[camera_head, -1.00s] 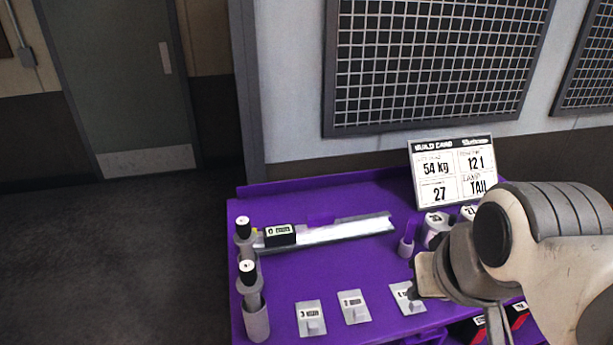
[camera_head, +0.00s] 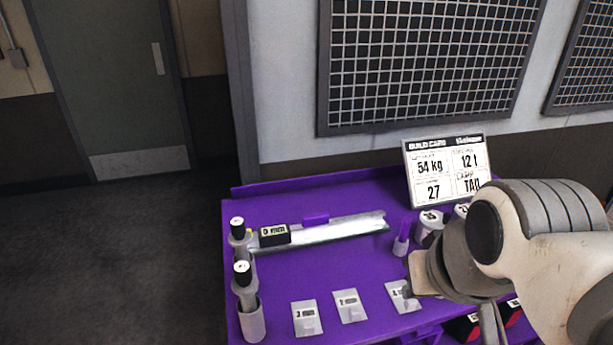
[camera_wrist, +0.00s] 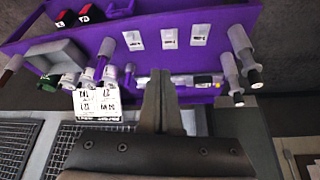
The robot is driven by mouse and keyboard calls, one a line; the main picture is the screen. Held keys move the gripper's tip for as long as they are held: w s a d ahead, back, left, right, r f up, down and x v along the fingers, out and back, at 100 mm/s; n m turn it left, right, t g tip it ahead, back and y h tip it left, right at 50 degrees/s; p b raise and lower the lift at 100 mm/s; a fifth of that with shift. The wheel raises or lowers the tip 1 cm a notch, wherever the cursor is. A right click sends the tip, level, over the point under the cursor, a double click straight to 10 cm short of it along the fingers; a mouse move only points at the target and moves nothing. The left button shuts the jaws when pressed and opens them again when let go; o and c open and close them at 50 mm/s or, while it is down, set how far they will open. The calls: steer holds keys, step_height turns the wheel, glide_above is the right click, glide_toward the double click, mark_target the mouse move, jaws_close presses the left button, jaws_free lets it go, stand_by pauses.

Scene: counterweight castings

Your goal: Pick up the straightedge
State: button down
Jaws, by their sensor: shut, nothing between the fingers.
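The straightedge appears to be the long silver bar (camera_head: 340,231) lying across the back of the purple bench, with a black labelled block (camera_head: 274,235) at its left end. In the wrist view the bar (camera_wrist: 185,81) shows partly, beyond my gripper fingers, which hide some of it. My gripper (camera_head: 418,275) is right of the bar and apart from it, over the bench's right part. In the wrist view my gripper (camera_wrist: 160,78) has its fingers together and holds nothing.
The purple bench (camera_head: 340,280) carries two grey posts with black tops (camera_head: 242,272) at the left, several labelled plates (camera_head: 350,306) at the front and small cylinders (camera_head: 430,226) at the right. A build card (camera_head: 446,170) stands at the back right. Wire mesh panels (camera_head: 420,60) hang behind.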

steer(key=c, duration=1.2)
jaws_free()
steer(key=shift+w+r, duration=0.2)
steer(key=o, duration=0.6)
steer(key=shift+m+g, duration=0.3)
steer(key=shift+m, duration=0.5)
steer(key=w+r, duration=0.3)
steer(key=w, duration=0.1)
steer(key=shift+a, duration=0.25)
steer(key=w+r+m+g+y, duration=0.1)
steer(key=w+r+m, duration=0.2)
steer(key=w, duration=0.5)
steer(key=m+g+h+p, duration=0.15)
steer(key=m+g, duration=0.25)
steer(key=m, duration=0.7)
glide_above(307, 226)
step_height(307, 226, down, 16)
steer(key=shift+n+y, duration=0.25)
steer(key=shift+n, duration=0.05)
steer(key=f, duration=0.7)
steer(key=w+f, duration=0.1)
steer(key=f, duration=0.3)
steer(key=shift+a+f, duration=0.15)
steer(key=shift+f, duration=0.2)
steer(key=shift+f+p, duration=0.55)
steer(key=shift+f, duration=2)
